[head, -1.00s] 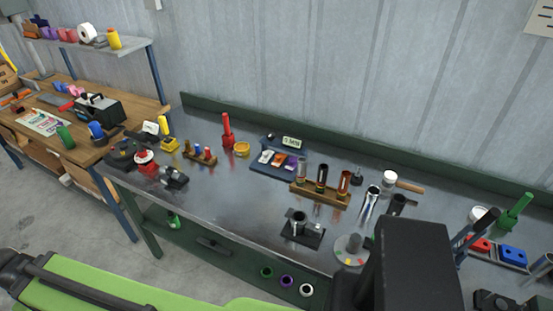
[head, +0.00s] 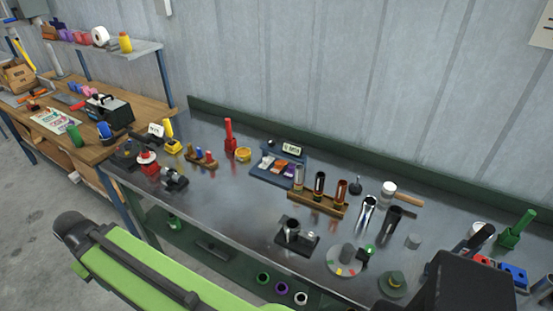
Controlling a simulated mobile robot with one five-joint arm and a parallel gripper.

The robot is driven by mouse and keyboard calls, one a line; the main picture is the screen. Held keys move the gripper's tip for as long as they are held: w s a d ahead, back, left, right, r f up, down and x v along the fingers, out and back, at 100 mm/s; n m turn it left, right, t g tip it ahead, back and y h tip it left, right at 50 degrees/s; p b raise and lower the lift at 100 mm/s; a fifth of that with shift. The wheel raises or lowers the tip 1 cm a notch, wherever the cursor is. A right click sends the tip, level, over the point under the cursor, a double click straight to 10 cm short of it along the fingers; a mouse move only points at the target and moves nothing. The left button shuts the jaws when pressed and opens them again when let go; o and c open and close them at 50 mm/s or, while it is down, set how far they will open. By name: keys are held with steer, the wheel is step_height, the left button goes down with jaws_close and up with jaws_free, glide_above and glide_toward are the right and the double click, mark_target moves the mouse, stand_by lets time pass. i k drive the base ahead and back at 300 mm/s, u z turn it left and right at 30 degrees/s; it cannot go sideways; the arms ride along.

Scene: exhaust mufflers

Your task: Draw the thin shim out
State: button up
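I cannot pick out the thin shim for certain. A blue tray (head: 258,178) with a small lettered card behind it lies at mid-bench and holds several small flat pieces in white, orange and purple. At this size I cannot tell whether one of them is the thin shim. My gripper's fingers cannot be made out. A dark block at the lower right and a green link at the lower left look like parts of my own body.
A wooden rack (head: 314,204) with upright tubes stands right of the blue tray. A black fixture (head: 297,241) and a round grey disc (head: 344,262) sit near the front edge. A red bottle (head: 229,135) stands at the back.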

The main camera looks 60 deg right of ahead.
mark_target(267, 161)
steer(key=z, duration=0.3)
steer(key=i, duration=1)
steer(key=u, duration=0.1)
